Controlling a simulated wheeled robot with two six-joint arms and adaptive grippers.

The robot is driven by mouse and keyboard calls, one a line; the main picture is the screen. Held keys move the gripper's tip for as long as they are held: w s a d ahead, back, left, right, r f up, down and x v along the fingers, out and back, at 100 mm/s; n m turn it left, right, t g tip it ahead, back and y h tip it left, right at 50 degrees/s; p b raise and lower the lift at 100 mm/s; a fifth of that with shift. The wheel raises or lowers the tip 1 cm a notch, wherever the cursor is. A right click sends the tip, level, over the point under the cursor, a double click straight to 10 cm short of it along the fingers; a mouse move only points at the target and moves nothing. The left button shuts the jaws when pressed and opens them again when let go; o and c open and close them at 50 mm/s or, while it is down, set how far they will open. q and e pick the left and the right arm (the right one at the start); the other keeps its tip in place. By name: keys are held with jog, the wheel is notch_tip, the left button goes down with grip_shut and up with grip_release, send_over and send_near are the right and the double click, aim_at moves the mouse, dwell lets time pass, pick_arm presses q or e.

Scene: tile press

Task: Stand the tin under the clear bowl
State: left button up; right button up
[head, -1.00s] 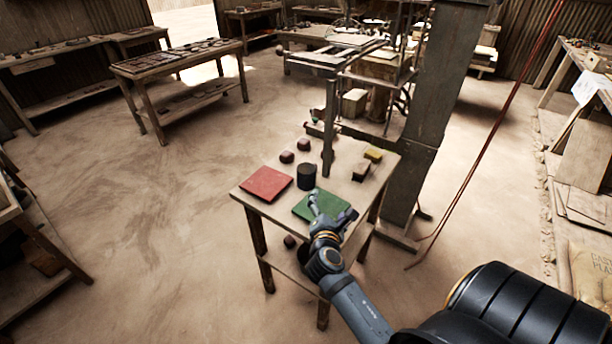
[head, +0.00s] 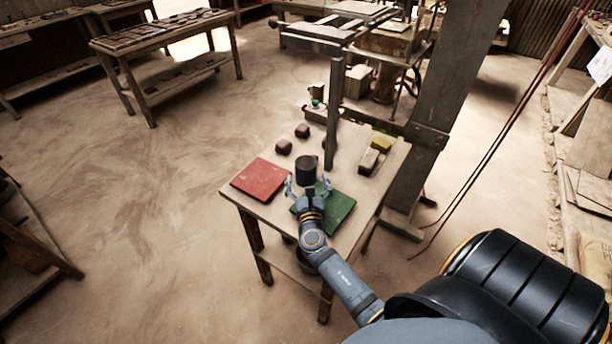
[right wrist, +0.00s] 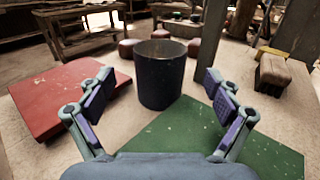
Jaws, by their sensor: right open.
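The tin looks to be the dark, open-topped cylinder (head: 306,170) standing upright on the small wooden table, between the red and green squares. In the right wrist view the tin (right wrist: 160,84) stands straight ahead, its rim upward. My right gripper (head: 307,185) is open, just in front of the tin, its fingers spread to either side of it. A gap shows between each finger and the tin in the right wrist view. I cannot make out a clear bowl in either view. My left gripper is not in view.
A red square (head: 262,178) lies left and a green square (head: 335,209) lies right, partly under my gripper. Reddish blocks (head: 284,147) sit behind the tin. A post (head: 334,115) rises behind.

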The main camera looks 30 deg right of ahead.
aim_at(305, 158)
jog(key=shift+w+r, duration=0.1)
jog(key=shift+r, duration=0.05)
jog(key=p+x, duration=0.1)
jog(key=x, duration=0.4)
jog(key=shift+w+d, duration=0.25)
jog(key=shift+w, duration=0.15)
jog(key=shift+s, duration=0.1)
jog(key=c, duration=0.3)
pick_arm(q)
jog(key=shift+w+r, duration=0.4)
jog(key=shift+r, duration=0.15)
pick_arm(e)
jog(key=c, duration=1.1)
